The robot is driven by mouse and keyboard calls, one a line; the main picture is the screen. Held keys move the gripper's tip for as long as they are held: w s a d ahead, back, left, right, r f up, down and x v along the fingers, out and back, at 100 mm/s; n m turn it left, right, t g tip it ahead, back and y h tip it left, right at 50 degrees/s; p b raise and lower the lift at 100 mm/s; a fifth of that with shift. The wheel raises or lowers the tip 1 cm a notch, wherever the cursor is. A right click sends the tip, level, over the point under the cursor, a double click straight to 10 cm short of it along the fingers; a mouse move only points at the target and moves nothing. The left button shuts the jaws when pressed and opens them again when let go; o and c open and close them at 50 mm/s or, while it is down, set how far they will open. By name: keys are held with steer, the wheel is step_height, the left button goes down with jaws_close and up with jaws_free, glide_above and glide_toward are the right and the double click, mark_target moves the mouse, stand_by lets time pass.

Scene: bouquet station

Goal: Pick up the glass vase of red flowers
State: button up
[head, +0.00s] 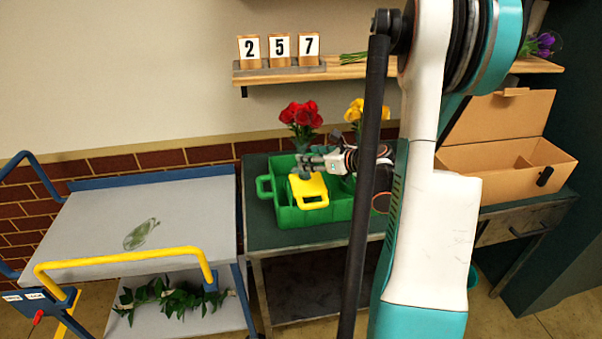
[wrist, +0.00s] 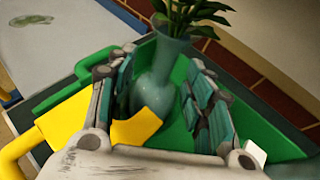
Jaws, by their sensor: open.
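The red flowers (head: 300,114) stand upright behind the green caddy (head: 283,211) on the dark green table in the head view; their vase is mostly hidden there. In the wrist view a pale green glass vase (wrist: 160,74) with leafy stems stands ahead, its blooms out of frame. My gripper (wrist: 158,82) is open, with one finger on each side of the vase in that view. Contact cannot be made out.
Yellow flowers (head: 355,113) stand to the right, partly behind my arm. An open cardboard box (head: 482,157) is on the right table. A grey cart (head: 95,225) with a yellow rail stands left. A wooden shelf (head: 345,70) with number blocks hangs above.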

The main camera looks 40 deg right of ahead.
steer(key=x, duration=0.1)
steer(key=b+x, duration=0.1)
steer(key=x, duration=0.1)
steer(key=b+x, duration=0.1)
steer(key=x, duration=0.1)
steer(key=shift+d+f, duration=0.2)
steer(key=shift+d, duration=0.1)
steer(key=shift+w, duration=0.35)
jaws_close()
